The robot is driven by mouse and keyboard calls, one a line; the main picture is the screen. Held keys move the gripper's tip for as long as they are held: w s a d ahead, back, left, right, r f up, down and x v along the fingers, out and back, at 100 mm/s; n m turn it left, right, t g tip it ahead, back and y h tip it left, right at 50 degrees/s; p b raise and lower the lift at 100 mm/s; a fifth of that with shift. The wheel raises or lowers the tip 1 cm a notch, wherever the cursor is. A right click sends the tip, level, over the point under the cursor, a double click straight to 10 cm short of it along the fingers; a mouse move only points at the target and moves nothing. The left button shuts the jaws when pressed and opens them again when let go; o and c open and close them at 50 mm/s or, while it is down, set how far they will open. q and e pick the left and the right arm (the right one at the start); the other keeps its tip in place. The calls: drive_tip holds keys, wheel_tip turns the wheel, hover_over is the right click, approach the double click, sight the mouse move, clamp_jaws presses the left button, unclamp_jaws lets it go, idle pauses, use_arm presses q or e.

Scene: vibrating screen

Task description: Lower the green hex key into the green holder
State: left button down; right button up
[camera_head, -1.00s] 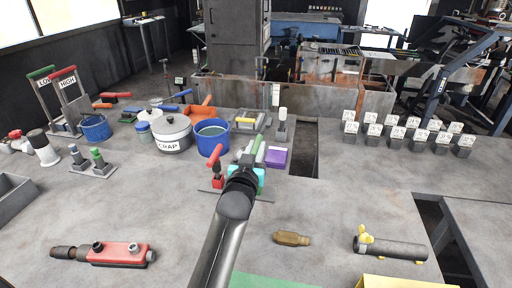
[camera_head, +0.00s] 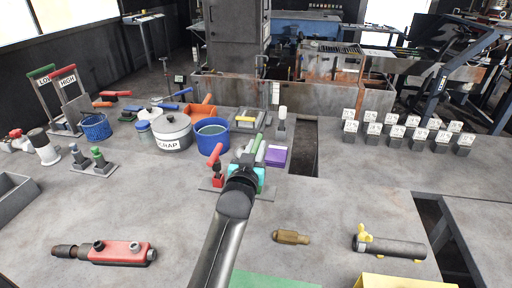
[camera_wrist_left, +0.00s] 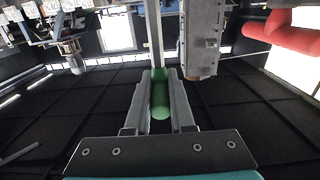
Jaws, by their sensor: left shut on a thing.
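The green hex key (camera_wrist_left: 160,95) is between the two fingers of my left gripper (camera_wrist_left: 160,108) in the left wrist view. Its green handle is gripped and a thin grey rod runs away from it. In the head view my left gripper (camera_head: 254,158) is over the grey table, and the green of the key (camera_head: 257,143) shows just beyond it. I cannot make out the green holder; my arm and gripper cover part of that spot. My right gripper is not in view.
A red-handled tool (camera_head: 215,156) stands close left of my left gripper. A purple block (camera_head: 275,158) is close on the right. A blue bucket (camera_head: 211,140) and a scrap pot (camera_head: 173,134) stand behind left. A table gap (camera_head: 304,150) lies to the right.

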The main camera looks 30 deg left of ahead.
use_arm(q)
drive_tip(key=shift+r+p, duration=0.1)
drive_tip(key=shift+p, duration=0.35)
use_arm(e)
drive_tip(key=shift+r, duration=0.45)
use_arm(q)
drive_tip(key=shift+f+b, duration=1.7)
drive_tip(key=shift+f, duration=0.75)
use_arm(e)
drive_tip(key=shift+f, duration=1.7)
use_arm(q)
drive_tip(key=c, duration=0.7)
unclamp_jaws()
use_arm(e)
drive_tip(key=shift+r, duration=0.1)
